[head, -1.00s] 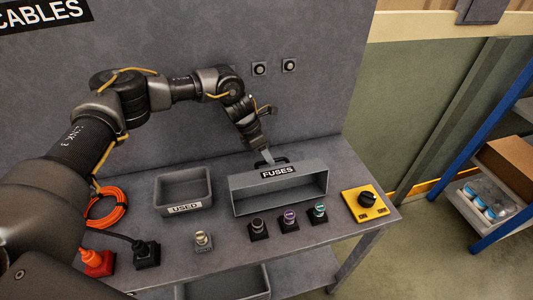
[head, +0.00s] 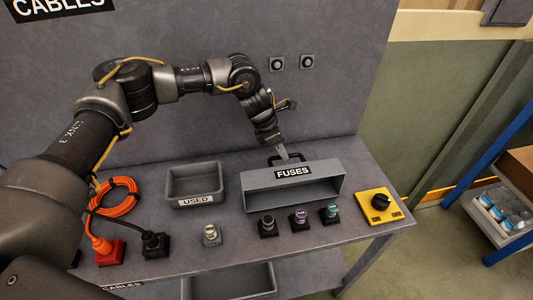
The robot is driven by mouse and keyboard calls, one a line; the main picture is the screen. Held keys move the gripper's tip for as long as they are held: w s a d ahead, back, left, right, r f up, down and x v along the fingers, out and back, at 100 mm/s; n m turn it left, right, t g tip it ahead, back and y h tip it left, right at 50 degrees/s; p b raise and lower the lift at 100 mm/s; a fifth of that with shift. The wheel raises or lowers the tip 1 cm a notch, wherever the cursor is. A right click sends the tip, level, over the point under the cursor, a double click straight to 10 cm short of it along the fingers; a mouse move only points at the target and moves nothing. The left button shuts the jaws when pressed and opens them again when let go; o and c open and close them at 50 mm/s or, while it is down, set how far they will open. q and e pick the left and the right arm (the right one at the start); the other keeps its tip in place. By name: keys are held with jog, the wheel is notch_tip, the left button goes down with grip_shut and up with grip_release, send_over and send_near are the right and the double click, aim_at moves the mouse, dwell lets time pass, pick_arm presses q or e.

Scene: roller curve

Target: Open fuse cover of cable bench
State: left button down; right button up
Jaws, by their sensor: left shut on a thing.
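The fuse box (head: 256,181), grey and labelled FUSES, stands at the right of the cable bench (head: 338,225). Its front is open below the label. A dark handle (head: 271,159) stands at the back of its top, on what looks like the cover. My left gripper (head: 283,154) reaches down from behind and is shut on this handle. The fingertips are small in the picture and partly hide the handle. My right gripper is not in view.
A USED tray (head: 219,197) stands left of the box. Several fuses, including a purple-topped one (head: 300,216), stand in front. A yellow switch plate (head: 394,207) is at the right. Orange cable (head: 118,197) and a red plug (head: 108,252) lie at the left.

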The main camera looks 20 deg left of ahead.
aim_at(289, 177)
pick_arm(q)
jog(key=s+r, duration=0.1)
jog(key=s+d+r, duration=0.1)
jog(key=shift+s+d+b, duration=0.2)
jog(key=shift+s+b, duration=0.1)
jog(key=shift+s, duration=0.05)
jog(key=c, duration=1.8)
grip_release()
jog(key=shift+f, duration=0.1)
jog(key=o, duration=0.3)
jog(key=shift+o, duration=0.2)
jog(key=shift+w+r, duration=0.1)
jog(key=shift+r, duration=0.1)
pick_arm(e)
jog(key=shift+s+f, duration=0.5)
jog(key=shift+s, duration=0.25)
